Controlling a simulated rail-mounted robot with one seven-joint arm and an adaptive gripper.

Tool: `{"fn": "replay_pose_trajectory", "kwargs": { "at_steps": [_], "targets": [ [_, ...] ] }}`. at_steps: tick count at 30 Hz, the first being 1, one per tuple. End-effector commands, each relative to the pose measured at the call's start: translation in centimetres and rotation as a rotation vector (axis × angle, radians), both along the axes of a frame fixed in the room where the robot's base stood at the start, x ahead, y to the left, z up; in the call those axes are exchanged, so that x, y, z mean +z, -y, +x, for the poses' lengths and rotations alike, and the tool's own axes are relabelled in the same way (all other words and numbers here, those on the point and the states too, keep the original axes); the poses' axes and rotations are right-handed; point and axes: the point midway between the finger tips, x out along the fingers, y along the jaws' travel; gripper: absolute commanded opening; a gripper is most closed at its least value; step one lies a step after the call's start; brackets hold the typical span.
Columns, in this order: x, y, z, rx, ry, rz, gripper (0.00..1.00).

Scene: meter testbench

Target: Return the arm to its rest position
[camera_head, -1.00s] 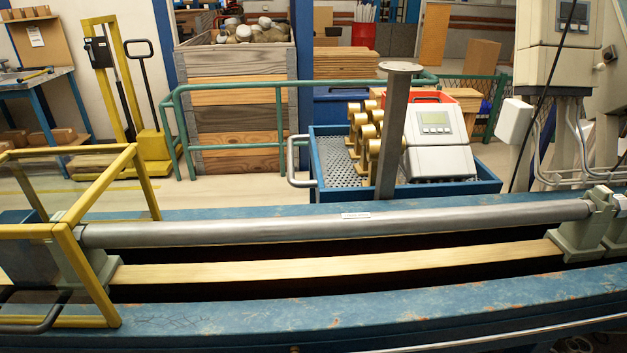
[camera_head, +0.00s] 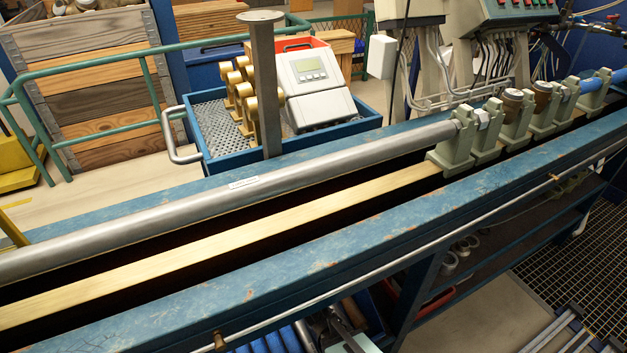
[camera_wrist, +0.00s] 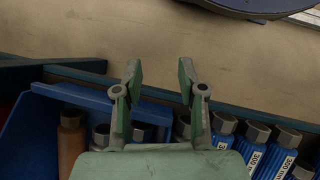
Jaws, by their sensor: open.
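My gripper (camera_wrist: 160,82) shows in the wrist view with its two green-padded fingers apart and nothing between them. Beyond the fingertips is a bare tan surface (camera_wrist: 140,40). Below and around the fingers is a blue bin (camera_wrist: 75,93) holding blue cylindrical parts (camera_wrist: 255,138) with grey hex ends and white labels. A brown cylinder (camera_wrist: 72,140) stands at the bin's left. I cannot tell how far the fingers are from the parts. My gripper does not clearly show in the head view.
The blue test bench (camera_head: 400,210) carries a long grey pipe (camera_head: 230,192) and green clamps with meters (camera_head: 515,105). Behind it is a blue cart (camera_head: 220,170) with brass parts and a grey display unit (camera_head: 315,85). A dark round edge (camera_wrist: 250,6) shows at the wrist view's top.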

Motion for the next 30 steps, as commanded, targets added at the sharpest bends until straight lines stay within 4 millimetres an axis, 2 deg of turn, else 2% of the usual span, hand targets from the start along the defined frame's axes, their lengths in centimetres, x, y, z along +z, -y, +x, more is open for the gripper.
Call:
{"fn": "replay_pose_trajectory", "kwargs": {
  "at_steps": [1,6,12,19,21,26,30],
  "targets": [
    [-1.3,1.7,-1.6,-0.083,-0.025,0.002,0.40],
    [-4.2,4.9,-6.3,-0.325,-0.089,0.013,0.40],
    [-6.2,6.6,-10.5,-0.536,-0.142,0.022,0.40],
    [-7.6,7.3,-14.4,-0.728,-0.192,0.027,0.40],
    [-5.5,7.2,-14.0,-0.721,-0.182,0.029,0.40],
    [-2.8,7.2,-13.7,-0.717,-0.167,0.035,0.40],
    [0.1,7.2,-13.5,-0.715,-0.153,0.039,0.40]
  ]
}}
